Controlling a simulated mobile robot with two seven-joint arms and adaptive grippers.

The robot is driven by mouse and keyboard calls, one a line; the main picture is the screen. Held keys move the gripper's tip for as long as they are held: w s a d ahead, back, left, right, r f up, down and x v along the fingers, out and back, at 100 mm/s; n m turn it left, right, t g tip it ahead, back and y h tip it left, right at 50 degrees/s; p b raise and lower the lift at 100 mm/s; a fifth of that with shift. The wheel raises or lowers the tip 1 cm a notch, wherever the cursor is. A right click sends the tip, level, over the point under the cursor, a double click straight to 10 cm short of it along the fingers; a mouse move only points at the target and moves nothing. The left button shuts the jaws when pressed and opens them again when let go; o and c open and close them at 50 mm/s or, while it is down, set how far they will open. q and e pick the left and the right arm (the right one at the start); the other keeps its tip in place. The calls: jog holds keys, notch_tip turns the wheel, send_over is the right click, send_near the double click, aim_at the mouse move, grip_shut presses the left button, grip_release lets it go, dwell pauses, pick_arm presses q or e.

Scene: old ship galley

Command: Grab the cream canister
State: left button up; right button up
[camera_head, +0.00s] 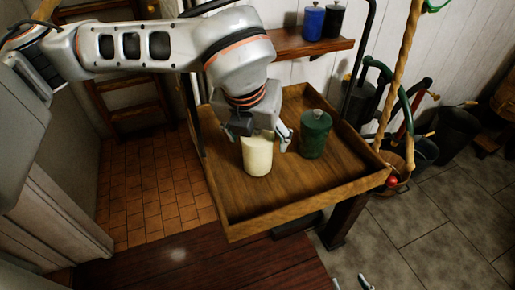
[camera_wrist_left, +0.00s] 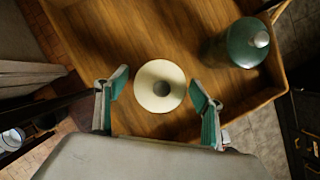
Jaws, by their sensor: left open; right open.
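The cream canister (camera_head: 257,156) stands upright in a wooden tray, its top hidden by my left gripper in the head view. In the left wrist view the cream canister (camera_wrist_left: 147,96) is seen from above, with a dark round knob in the middle of its lid. My left gripper (camera_head: 262,139) is open and comes down from above. In the left wrist view its fingers (camera_wrist_left: 160,91) are on either side of the canister, with gaps between. The tips of my right gripper (camera_head: 350,284) show apart at the bottom edge of the head view, away from the tray.
A green canister (camera_head: 314,136) stands in the wooden tray (camera_head: 300,206), right of the cream one; it also shows in the left wrist view (camera_wrist_left: 235,45). The tray has raised walls. A blue canister (camera_head: 313,21) and a black canister (camera_head: 334,19) stand on a shelf (camera_head: 300,45) behind.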

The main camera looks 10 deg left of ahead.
pick_arm(q)
jog(key=c, duration=1.6)
jog(key=shift+o, duration=0.2)
jog(key=shift+r, duration=0.1)
